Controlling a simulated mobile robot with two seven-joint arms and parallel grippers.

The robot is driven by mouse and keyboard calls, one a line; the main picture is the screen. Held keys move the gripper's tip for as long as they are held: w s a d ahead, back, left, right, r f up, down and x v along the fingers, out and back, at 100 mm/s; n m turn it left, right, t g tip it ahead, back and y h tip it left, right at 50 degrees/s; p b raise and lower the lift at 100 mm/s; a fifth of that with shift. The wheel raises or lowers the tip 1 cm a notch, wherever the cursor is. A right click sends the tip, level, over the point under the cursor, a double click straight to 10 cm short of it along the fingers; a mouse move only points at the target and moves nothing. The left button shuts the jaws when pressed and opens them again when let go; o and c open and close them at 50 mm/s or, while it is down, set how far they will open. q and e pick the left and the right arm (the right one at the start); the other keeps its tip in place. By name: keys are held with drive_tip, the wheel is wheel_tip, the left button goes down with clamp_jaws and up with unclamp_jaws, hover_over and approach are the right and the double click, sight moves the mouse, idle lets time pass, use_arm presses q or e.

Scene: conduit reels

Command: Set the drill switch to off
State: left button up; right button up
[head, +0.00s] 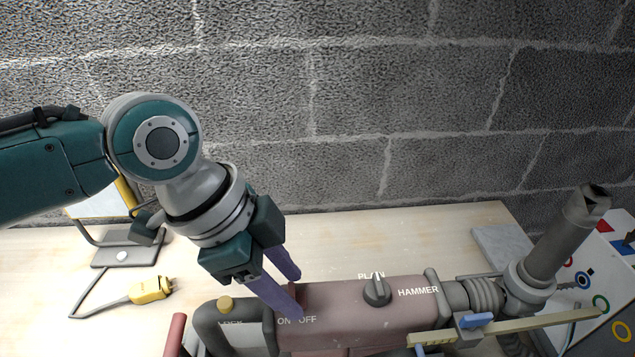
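The drill (375,318) is a dull red body lying on the bench, with a grey handle at its left and a grey chuck at its right. Its top carries the words ON and OFF, and a dark dial (377,291) sits between PLAIN and HAMMER. My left gripper (300,297) has purple fingers, spread apart, with the tips at the drill's left end by the ON/OFF label. I see nothing held. My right gripper is out of view.
A yellow plug (150,290) with a grey cord lies on the wooden bench (400,229) at left. A yellow bar (545,325) with a blue lever crosses the drill's right end. A board with coloured rings (600,304) stands far right. A block wall rises behind.

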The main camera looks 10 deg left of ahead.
use_arm(q)
drive_tip(key=shift+o, duration=0.5)
drive_tip(key=shift+a+r, duration=0.15)
drive_tip(key=shift+r, duration=0.15)
drive_tip(key=v, duration=0.9)
drive_tip(key=shift+r, duration=0.15)
drive_tip(key=shift+s, duration=0.1)
